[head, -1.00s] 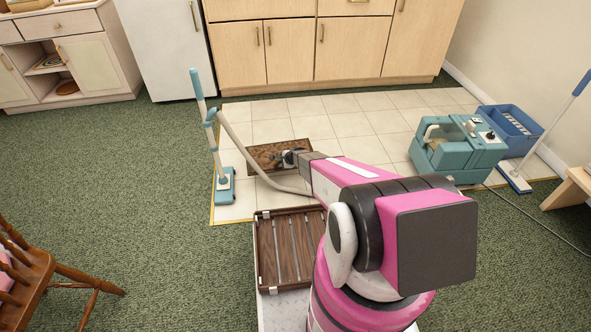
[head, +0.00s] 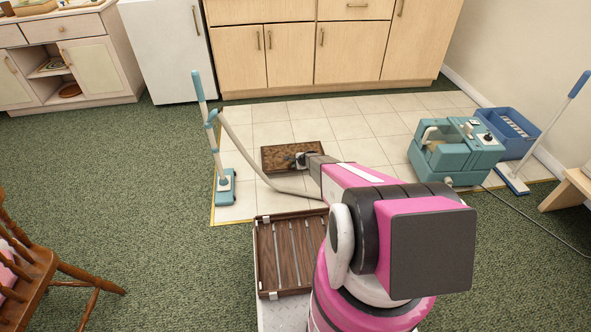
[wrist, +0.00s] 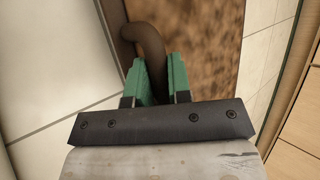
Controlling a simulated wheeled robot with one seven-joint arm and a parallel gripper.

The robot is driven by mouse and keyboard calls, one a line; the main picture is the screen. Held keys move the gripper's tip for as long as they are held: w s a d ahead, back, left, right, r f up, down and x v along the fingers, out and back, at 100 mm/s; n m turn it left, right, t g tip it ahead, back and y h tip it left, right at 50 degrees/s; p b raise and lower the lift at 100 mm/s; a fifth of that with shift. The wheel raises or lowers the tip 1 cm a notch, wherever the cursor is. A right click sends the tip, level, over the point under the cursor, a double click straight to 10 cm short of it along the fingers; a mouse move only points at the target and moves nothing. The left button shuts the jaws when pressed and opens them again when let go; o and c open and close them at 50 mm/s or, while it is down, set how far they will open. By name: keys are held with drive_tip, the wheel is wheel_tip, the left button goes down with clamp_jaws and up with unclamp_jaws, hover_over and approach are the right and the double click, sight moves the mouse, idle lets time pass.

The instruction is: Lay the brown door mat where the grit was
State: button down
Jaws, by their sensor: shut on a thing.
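The brown door mat (head: 285,157) is a dark-rimmed rectangle with a mottled brown top, over the pale tiles in the head view. In the wrist view its coarse brown surface (wrist: 203,45) fills the upper middle, with a dark curved loop handle (wrist: 148,42) at its rim. My gripper (head: 303,160) is at the mat's right side. In the wrist view, my gripper's (wrist: 156,82) green pads are shut on that handle. The mat looks slightly above the tiles; its underside is hidden. I cannot make out any grit on the tiles.
The tiled area (head: 350,130) has yellow edging. A teal upright cleaner (head: 224,185) with a hose stands left. A teal machine (head: 456,152), a blue tub (head: 508,130) and a blue brush (head: 514,180) are right. A slatted brown tray (head: 290,255) is in front. Cabinets (head: 300,50) close off the back.

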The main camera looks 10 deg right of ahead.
drive_tip(key=shift+w+d+f, duration=0.1)
drive_tip(key=shift+f, duration=1.95)
drive_tip(key=c, duration=1.1)
unclamp_jaws()
drive_tip(key=shift+o, duration=0.2)
drive_tip(key=shift+r, duration=0.1)
drive_tip(key=v, duration=1.2)
drive_tip(key=s+a+r+n+g, duration=0.2)
drive_tip(key=s+a+r+n, duration=0.15)
drive_tip(key=s+r, duration=0.5)
drive_tip(key=s+a+r+n+g, duration=0.15)
drive_tip(key=s+r+n, duration=0.3)
drive_tip(key=r, duration=0.75)
drive_tip(key=s+d+r+n+g+h, duration=0.1)
drive_tip(key=s+r+n+g+h, duration=0.2)
drive_tip(key=s+r+n, duration=0.5)
drive_tip(key=s+r+h, duration=0.1)
drive_tip(key=s+r, duration=1.2)
drive_tip(key=s, duration=0.4)
drive_tip(key=shift+s+r+g+h, duration=0.3)
drive_tip(key=shift+r+g, duration=0.05)
drive_tip(key=shift+r, duration=0.05)
